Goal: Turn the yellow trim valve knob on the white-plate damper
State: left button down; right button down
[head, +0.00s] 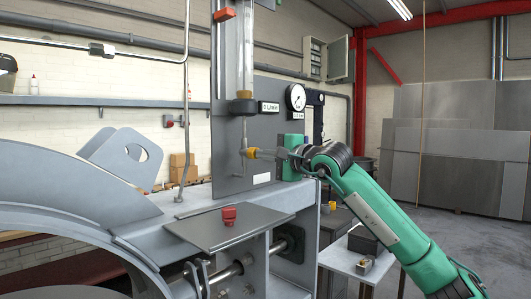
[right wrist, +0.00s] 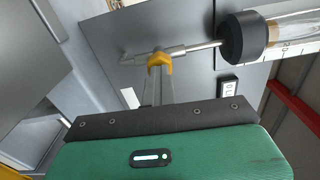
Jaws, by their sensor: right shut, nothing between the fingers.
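The yellow trim valve knob (head: 251,153) sits on a thin metal pipe fitting in front of a grey upright panel (head: 228,130). It also shows in the right wrist view (right wrist: 160,60), on a horizontal metal stem. My right gripper (head: 262,153) comes in from the right with its fingers pointing at the knob. Its fingers (right wrist: 158,77) are closed together, with their tips at the knob; I cannot tell whether they touch it. A small blank white plate (head: 262,178) is on the panel below the knob. My left gripper is not in view.
A clear tube with an orange-brown collar (head: 243,106) stands above the knob. A sloped grey plate with a red knob (head: 229,215) lies below. The floor at right is open.

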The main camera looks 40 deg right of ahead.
jog(key=n+p, duration=0.1)
jog(key=n, duration=0.3)
jog(key=shift+n+p, duration=0.3)
jog(key=n+p, duration=0.1)
jog(key=n, duration=0.3)
jog(key=shift+n+p, duration=0.3)
jog(key=shift+p, duration=0.05)
